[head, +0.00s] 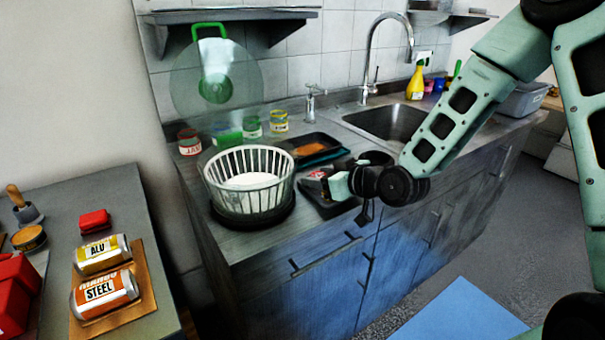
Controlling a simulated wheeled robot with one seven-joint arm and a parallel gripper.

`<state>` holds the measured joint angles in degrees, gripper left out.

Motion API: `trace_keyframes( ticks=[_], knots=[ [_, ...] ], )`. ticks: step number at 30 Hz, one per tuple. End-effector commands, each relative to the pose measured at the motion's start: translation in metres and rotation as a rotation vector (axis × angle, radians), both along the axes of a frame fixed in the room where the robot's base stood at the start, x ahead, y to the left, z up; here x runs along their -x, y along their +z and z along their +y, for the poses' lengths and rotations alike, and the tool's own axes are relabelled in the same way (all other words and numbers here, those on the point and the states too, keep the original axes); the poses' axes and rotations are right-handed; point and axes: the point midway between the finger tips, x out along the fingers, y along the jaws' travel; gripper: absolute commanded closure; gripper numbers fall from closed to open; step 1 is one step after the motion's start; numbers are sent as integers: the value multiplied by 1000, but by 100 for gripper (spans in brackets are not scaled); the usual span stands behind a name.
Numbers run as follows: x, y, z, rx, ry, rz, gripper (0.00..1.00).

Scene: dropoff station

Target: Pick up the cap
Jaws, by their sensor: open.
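I cannot make out for certain which thing is the cap. My gripper (364,213) is at the front edge of the counter, to the right of the white slatted basket, and points down. It is open. I see nothing held between its fingers, though they are small and dark here. A black tray (320,207) lies just left of it, with a small red and white item (316,178) at its back, partly hidden by my wrist.
The white slatted basket (248,168) stands on the counter (235,243). Several jars (251,127) line the back. A sink (385,122) is behind my arm. A side table at left holds cans (104,292) and a red block (95,221).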

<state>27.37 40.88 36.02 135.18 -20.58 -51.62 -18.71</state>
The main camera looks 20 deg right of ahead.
Motion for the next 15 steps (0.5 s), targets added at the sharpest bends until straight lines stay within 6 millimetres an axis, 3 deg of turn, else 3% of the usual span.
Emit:
trace_keyframes(
  ticks=[7, 11, 15],
  knots=[
    [2, 1, -3, -1, -3, -3, 51],
    [2, 1, -4, -1, -2, -3, 85],
    [2, 1, -4, -2, -2, -2, 86]
  ],
)
